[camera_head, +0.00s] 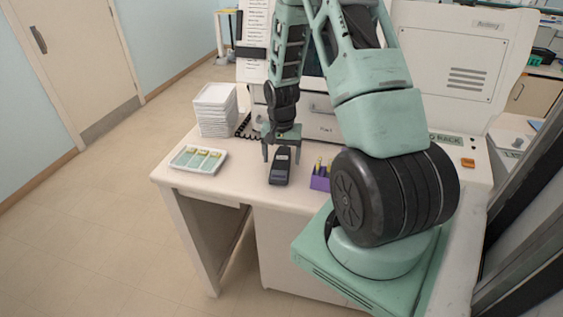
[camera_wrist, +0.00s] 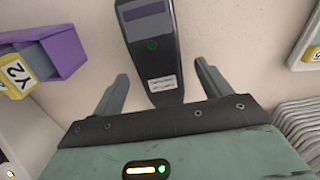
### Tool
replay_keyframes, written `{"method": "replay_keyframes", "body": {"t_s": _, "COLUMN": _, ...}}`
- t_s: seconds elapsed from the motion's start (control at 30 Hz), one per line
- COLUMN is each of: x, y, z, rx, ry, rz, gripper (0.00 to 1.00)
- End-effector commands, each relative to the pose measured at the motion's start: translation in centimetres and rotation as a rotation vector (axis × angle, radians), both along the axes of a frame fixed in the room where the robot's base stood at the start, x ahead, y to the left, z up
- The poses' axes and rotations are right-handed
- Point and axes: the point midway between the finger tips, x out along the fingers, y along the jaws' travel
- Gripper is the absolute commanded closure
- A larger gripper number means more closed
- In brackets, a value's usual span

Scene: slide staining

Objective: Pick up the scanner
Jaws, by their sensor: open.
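The scanner (camera_head: 280,166) is a dark grey handheld device lying on the pale desk, near the desk's front edge. In the wrist view my gripper (camera_wrist: 162,80) is open, one finger on each side of the scanner, with gaps on both sides. Contact with the scanner does not show.
A purple box (camera_head: 320,181) with yellow-labelled items stands close to the right of the scanner. A white tray of slides (camera_head: 198,172) lies to the left, with a stack of white trays (camera_head: 215,108) behind it. A large beige machine (camera_head: 455,62) stands at the back.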

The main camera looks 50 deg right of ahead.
Motion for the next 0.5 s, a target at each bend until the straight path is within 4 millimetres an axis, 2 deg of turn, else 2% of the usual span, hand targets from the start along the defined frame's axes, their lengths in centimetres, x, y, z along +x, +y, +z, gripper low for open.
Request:
{"method": "replay_keyframes", "body": {"t_s": 0.2, "x": 0.0, "y": 0.0, "z": -1.8, "rx": -0.001, "ry": 0.001, "rz": 0.0, "gripper": 0.23}}
{"method": "replay_keyframes", "body": {"t_s": 0.43, "x": 0.0, "y": 0.0, "z": -2.0, "rx": -0.001, "ry": 0.0, "rz": 0.0, "gripper": 0.23}}
{"method": "replay_keyframes", "body": {"t_s": 0.47, "x": 0.0, "y": 0.0, "z": -2.0, "rx": -0.001, "ry": 0.0, "rz": 0.0, "gripper": 0.26}}
{"method": "replay_keyframes", "body": {"t_s": 0.5, "x": 0.0, "y": 0.0, "z": -2.0, "rx": -0.001, "ry": 0.0, "rz": 0.0, "gripper": 0.37}}
